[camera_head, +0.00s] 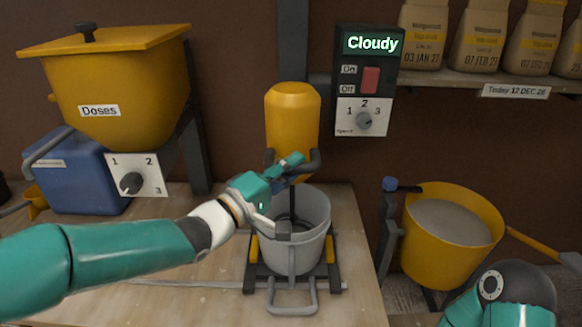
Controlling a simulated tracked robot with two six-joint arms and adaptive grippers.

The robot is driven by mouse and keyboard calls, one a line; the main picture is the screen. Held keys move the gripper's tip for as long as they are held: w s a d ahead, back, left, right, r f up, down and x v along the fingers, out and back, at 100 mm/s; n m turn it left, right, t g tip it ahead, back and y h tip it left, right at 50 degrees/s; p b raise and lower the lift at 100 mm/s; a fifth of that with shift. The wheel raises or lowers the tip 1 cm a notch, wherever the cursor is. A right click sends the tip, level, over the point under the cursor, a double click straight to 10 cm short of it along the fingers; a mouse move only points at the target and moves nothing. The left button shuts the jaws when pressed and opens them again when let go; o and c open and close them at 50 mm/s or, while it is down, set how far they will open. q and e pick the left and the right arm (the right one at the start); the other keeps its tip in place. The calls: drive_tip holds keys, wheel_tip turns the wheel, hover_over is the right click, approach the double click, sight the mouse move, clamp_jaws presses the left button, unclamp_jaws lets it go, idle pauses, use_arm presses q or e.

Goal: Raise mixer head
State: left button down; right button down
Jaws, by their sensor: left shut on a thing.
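The mixer head (292,116) is a yellow cylinder on a dark post, with dark handles at its lower end. It stands above a grey bucket (315,212), and a dark shaft runs down from it into the bucket. My left gripper (291,163) is at the handle below the head and is shut on it; the fingers hide part of the handle. My right arm shows only in part at the bottom right corner, and its gripper is out of view.
A control box (368,78) reads "Cloudy", with a red switch and a dial. A yellow "Doses" hopper (118,85) and blue container (80,175) stand left. A yellow tub (428,262) of grey powder stands right. Bags (480,38) line the shelf.

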use_arm(q)
wheel_tip(320, 180, up, 19)
drive_tip(key=p, duration=1.6)
drive_tip(key=shift+r, duration=0.15)
drive_tip(key=c, duration=1.1)
unclamp_jaws()
drive_tip(key=shift+o, duration=0.4)
drive_tip(key=shift+f, duration=0.2)
drive_tip(key=v, duration=1.2)
drive_tip(key=shift+w+a+f, duration=0.1)
drive_tip(key=shift+w+a, duration=0.05)
